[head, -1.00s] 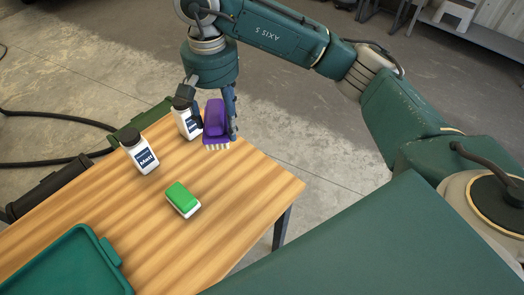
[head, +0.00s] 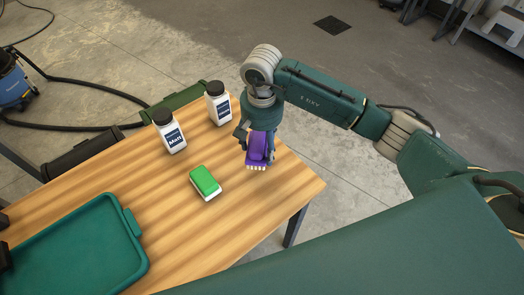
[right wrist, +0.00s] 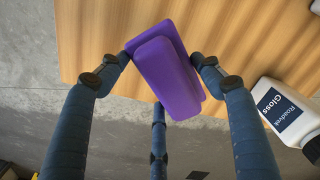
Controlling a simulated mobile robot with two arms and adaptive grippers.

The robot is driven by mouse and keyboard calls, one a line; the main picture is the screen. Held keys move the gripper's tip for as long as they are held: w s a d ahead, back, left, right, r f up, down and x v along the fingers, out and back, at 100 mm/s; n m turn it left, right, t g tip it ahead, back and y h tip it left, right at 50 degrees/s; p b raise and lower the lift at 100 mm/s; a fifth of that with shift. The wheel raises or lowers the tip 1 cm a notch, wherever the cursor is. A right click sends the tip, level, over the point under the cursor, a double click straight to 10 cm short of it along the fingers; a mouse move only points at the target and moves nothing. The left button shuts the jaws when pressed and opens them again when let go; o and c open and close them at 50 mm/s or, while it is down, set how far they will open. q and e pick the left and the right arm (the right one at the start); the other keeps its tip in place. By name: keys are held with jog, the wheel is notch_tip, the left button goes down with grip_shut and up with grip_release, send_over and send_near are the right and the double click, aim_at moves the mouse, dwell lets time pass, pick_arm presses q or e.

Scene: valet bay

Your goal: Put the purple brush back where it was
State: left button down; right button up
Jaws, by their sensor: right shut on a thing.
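The purple brush (head: 258,147) is in my right gripper (head: 256,136), near the right corner of the wooden table (head: 235,228). Its pale bristles point down. I cannot tell whether they touch the wood or hang just above it. In the right wrist view, the purple brush (right wrist: 168,75) sits between the blue fingers of my right gripper (right wrist: 163,75), which are shut on it. A green brush (head: 205,181) with a white base lies on the table, left of and nearer than the purple one. My left gripper is not recognisable in either view.
Two white bottles with dark caps, one labelled Matt (head: 171,134) and one Gloss (right wrist: 283,107), stand toward the far edge. A teal tray (head: 133,262) lies at the near left. Dark shapes at the left picture edge are cut off. Wood around the green brush is clear.

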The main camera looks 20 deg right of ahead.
notch_tip(320, 180, down, 4)
jog(key=shift+s+r+p, duration=0.1)
jog(key=shift+r+p, duration=0.15)
jog(key=shift+p, duration=0.05)
jog(key=shift+f, duration=0.3)
jog(key=shift+f, duration=0.2)
jog(key=o, duration=1.1)
jog(key=shift+r, duration=0.1)
